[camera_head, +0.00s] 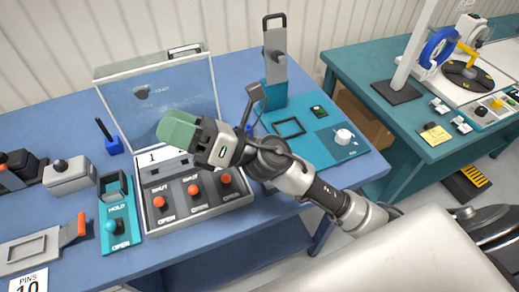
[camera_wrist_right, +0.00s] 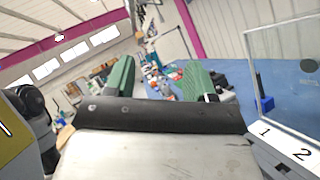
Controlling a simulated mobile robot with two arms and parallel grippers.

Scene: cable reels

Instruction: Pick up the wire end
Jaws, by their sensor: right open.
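My right gripper (camera_head: 180,129) reaches in from the right over the grey control box, its green fingertips in front of the clear panel. In the wrist view, its two green fingers (camera_wrist_right: 158,80) stand apart with nothing visible between them. I cannot make out a wire end in either view. A blue reel (camera_head: 437,48) stands on the far right table, away from the gripper. My left gripper is not in view.
The control box (camera_head: 197,202) has a raised clear panel (camera_head: 160,98) and red-knobbed levers. Left of it is a teal hold device (camera_head: 119,222). A teal station (camera_head: 315,130) with an upright post stands right. The table's back left (camera_head: 60,133) is bare.

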